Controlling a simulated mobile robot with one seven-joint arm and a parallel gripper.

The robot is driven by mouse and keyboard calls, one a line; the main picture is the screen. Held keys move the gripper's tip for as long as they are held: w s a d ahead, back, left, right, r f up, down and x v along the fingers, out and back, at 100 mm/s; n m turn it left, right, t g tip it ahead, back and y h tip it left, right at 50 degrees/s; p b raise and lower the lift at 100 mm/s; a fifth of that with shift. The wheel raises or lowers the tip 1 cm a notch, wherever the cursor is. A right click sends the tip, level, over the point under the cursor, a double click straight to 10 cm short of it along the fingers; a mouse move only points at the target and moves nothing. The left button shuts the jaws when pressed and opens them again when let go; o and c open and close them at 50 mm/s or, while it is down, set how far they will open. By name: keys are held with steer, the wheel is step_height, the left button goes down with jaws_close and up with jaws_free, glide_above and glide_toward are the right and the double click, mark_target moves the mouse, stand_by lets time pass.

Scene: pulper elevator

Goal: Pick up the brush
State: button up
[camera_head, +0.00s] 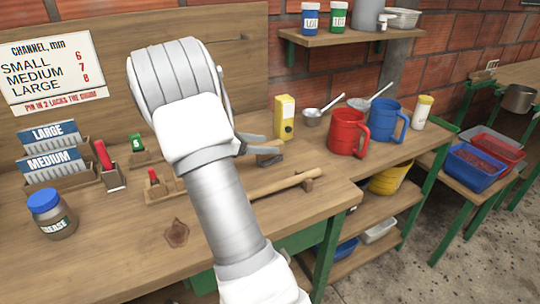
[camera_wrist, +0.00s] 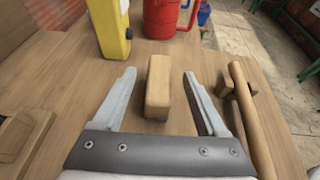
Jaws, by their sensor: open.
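The brush shows in the wrist view as a small wooden block (camera_wrist: 158,92) lying on the workbench between the two fingers of my gripper (camera_wrist: 160,74). There is a visible gap on both sides, so the fingers appear not to touch it. In the head view the brush (camera_head: 269,160) shows partly, a brown block with a dark part, just below the fingertips of my gripper (camera_head: 268,144). My gripper is open and empty. My arm hides part of the bench behind it.
A long wooden rod (camera_wrist: 250,120) rests on a small block right of my gripper. A yellow box (camera_head: 285,118), a red jug (camera_head: 347,132) and a blue jug (camera_head: 388,120) stand beyond. A grease jar (camera_head: 50,215) and card holders are at left.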

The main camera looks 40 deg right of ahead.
mark_target(279, 145)
steer(key=b+x, duration=0.1)
steer(key=x, duration=0.5)
steer(key=shift+a+r, duration=0.1)
jaws_close()
